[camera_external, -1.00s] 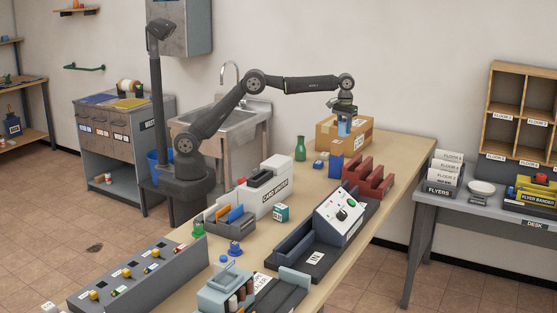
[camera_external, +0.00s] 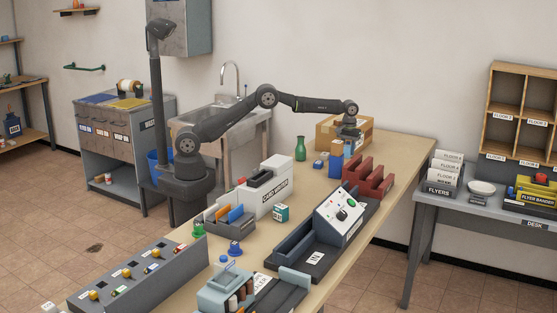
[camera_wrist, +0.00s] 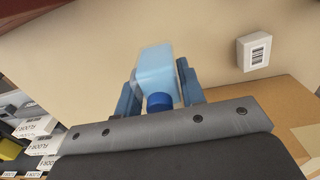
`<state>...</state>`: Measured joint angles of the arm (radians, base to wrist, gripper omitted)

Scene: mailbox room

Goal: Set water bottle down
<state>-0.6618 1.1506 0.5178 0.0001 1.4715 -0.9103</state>
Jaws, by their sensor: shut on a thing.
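My gripper (camera_external: 348,147) is low over the far end of the long table, just in front of the cardboard box. In the wrist view its blue fingers (camera_wrist: 158,97) are shut on the light blue water bottle (camera_wrist: 154,66), with the bottle's dark blue cap (camera_wrist: 159,101) nearest the camera. In the external view the bottle shows only as a small blue patch below the gripper. I cannot tell whether its base touches the tabletop.
The cardboard box (camera_external: 326,134) stands close behind the gripper and shows in the wrist view. A blue container (camera_external: 336,166), a green bottle (camera_external: 300,148) and a red rack (camera_external: 368,178) stand nearby. The tabletop (camera_external: 410,150) right of the gripper is clear.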

